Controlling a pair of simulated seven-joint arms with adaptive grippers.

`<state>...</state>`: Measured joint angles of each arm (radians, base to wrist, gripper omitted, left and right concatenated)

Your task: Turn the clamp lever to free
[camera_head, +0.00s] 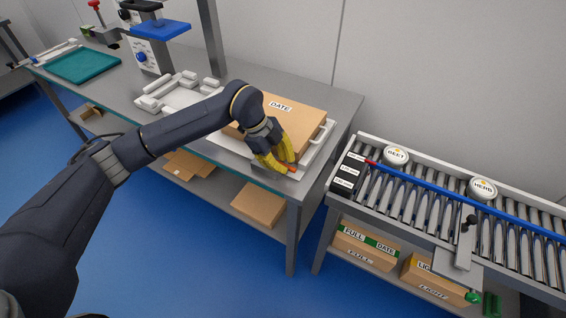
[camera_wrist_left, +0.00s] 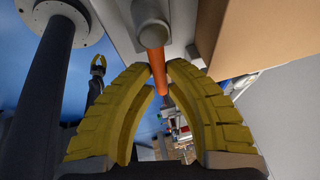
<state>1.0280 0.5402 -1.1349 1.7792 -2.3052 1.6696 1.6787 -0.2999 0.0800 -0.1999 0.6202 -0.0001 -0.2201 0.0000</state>
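The clamp lever is an orange bar (camera_wrist_left: 157,68) on a pale metal mount in the left wrist view. A bit of its orange tip (camera_head: 292,170) shows in the head view, at the front right corner of the workbench. My left gripper (camera_head: 280,163) reaches down there, its yellow fingers hiding most of the lever. In the left wrist view the fingertips (camera_wrist_left: 160,72) close on both sides of the bar, which lies between them. My right gripper (camera_wrist_left: 98,64) shows small and far off at the upper left of that view, fingers apart and empty.
A carton marked DATE (camera_head: 290,112) sits in a white fixture right behind my left gripper. A roller conveyor (camera_head: 400,205) with white BEET (camera_head: 397,154) and HERB (camera_head: 483,188) tubs stands to the right. A teal tray (camera_head: 82,65) lies at the bench's far left.

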